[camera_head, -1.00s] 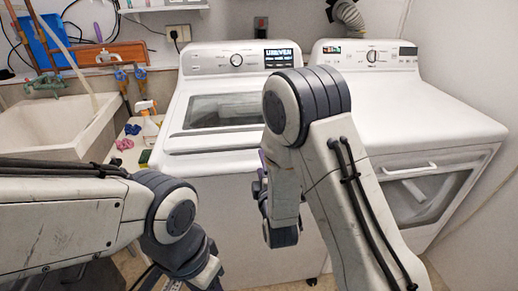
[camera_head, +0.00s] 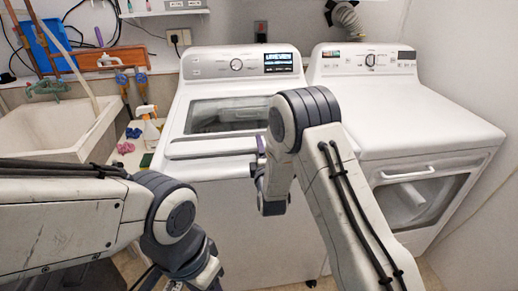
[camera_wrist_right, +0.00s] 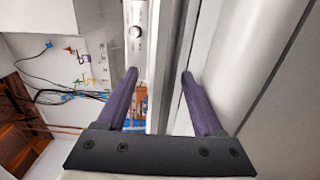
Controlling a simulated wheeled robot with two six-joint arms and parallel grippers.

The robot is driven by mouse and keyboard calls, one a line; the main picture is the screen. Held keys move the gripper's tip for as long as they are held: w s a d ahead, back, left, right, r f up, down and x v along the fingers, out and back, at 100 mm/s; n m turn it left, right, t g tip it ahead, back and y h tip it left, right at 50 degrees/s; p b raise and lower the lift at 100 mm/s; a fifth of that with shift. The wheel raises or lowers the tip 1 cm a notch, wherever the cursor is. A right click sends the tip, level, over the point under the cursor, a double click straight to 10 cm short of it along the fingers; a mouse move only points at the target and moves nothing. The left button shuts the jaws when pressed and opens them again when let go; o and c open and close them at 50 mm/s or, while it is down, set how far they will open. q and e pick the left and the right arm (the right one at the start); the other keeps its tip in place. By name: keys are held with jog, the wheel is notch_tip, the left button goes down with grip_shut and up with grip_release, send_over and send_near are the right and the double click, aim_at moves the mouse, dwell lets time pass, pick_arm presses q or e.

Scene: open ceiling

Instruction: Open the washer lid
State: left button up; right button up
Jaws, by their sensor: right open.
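The washer (camera_head: 205,200) is the white top-loader left of centre in the head view, with a knob panel at its back. Its lid (camera_head: 180,138) has a dark window and lies down or nearly so; I cannot tell if its front edge is slightly raised. My right gripper (camera_head: 261,146) is at the lid's front right, mostly hidden by my arm. In the right wrist view the gripper (camera_wrist_right: 160,74) has its purple fingers apart, with a pale washer edge showing between them; I cannot tell whether they touch it. My left arm shows at lower left, its gripper out of sight.
A second white machine (camera_head: 420,115) with a front door stands close on the right. A sink (camera_head: 55,130) is on the left.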

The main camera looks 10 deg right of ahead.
grip_shut()
dwell(1.4)
